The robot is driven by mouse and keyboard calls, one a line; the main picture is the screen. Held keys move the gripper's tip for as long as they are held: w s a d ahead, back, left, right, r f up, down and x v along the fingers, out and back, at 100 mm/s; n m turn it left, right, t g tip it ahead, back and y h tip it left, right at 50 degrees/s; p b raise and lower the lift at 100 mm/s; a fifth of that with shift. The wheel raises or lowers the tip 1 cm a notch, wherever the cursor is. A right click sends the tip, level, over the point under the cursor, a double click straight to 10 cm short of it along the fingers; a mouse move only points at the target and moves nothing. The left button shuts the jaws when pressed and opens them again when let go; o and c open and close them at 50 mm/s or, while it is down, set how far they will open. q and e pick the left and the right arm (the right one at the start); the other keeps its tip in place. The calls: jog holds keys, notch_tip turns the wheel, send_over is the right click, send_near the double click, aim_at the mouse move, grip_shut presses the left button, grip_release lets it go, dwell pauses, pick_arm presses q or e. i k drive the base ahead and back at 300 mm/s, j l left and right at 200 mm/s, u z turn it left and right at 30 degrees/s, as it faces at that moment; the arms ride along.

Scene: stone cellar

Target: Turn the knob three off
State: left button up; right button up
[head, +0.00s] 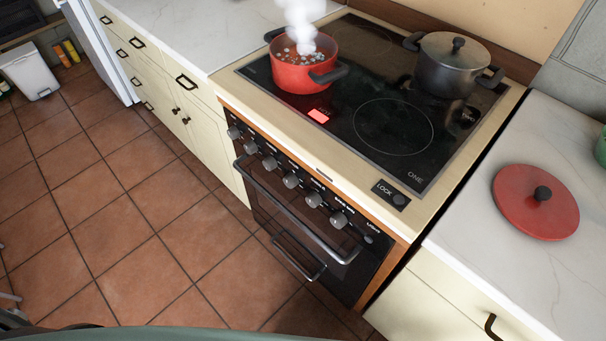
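The stove (300,230) has a row of several grey knobs along its black front panel. Counted from the left, the third knob (270,163) sits between a second knob (251,147) and another knob (291,181). The markings by the knobs are too small to read, so I cannot tell their settings. Neither of my grippers is in view.
The oven door handle (300,217) juts out below the knobs. A dark lidded pot (447,75) stands at the back right of the cooktop. A red lid (536,202) lies on the right counter (480,150). The tiled floor (130,220) before the stove looks clear.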

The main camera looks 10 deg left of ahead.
aim_at(270, 163)
jog(key=j+z, duration=0.1)
jog(key=z, duration=0.5)
jog(key=j+z, duration=0.75)
jog(key=j, duration=0.15)
jog(key=k+j+z, duration=0.15)
jog(key=j+z, duration=0.2)
jog(key=j, duration=0.1)
